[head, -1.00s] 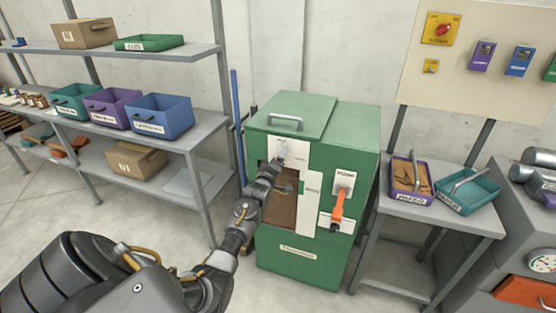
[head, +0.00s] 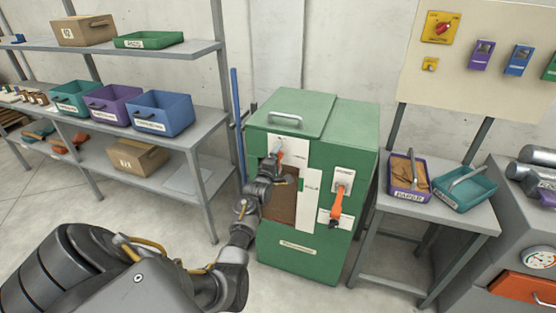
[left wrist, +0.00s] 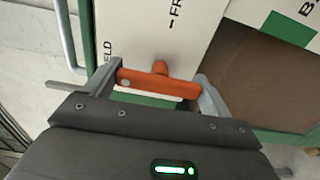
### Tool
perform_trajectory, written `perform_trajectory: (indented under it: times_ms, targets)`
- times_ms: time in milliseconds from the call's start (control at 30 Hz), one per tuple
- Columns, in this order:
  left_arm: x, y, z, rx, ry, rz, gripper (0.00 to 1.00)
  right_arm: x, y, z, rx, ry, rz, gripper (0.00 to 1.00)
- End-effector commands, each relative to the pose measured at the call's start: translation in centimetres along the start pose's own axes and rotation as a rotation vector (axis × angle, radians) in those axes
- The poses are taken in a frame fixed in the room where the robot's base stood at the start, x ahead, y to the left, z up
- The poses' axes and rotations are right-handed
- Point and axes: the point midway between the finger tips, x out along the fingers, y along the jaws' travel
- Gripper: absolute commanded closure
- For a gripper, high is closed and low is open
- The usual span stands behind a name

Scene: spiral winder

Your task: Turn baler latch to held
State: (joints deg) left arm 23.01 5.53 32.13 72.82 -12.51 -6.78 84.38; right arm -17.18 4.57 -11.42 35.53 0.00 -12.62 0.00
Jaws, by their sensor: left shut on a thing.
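The green baler (head: 312,180) stands in the middle of the head view. An orange latch handle (head: 281,155) sits on the white plate at its upper front, mostly hidden there by my left gripper (head: 276,153). In the left wrist view the orange latch (left wrist: 158,83) lies as a bar between the two fingers of my left gripper (left wrist: 157,77), which is shut on it. The white plate (left wrist: 140,35) carries partly cut-off lettering: "ELD" beside the bar's left end and "FR" above. My right gripper is not in view.
A second orange handle (head: 337,203) hangs on the baler's right front. A shelf (head: 185,138) with bins stands at left. A side table (head: 400,208) with purple and teal trays stands at right. A dark opening (head: 281,205) is below the latch.

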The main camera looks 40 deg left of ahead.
Motion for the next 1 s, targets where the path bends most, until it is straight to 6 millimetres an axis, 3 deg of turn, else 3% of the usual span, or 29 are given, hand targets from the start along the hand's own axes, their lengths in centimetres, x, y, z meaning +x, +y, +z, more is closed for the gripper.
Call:
perform_trajectory:
  times_ms: [300, 333, 433, 767, 1000]
  targets:
    - [0.0, -0.1, 0.0, -0.007, 0.001, -0.002, 0.39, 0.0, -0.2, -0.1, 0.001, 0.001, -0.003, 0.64]
    - [0.0, -0.1, 0.0, -0.008, 0.001, -0.002, 0.12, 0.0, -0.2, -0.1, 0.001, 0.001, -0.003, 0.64]
    - [0.0, -0.1, 0.0, -0.006, 0.001, -0.002, 0.00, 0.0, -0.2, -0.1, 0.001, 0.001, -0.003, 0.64]
    - [-0.6, -0.1, 0.0, -0.005, 0.001, -0.001, 0.00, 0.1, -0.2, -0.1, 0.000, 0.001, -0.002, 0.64]
    - [-4.6, -0.3, 0.1, -0.004, 0.001, -0.001, 0.00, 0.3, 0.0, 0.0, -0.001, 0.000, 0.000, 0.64]
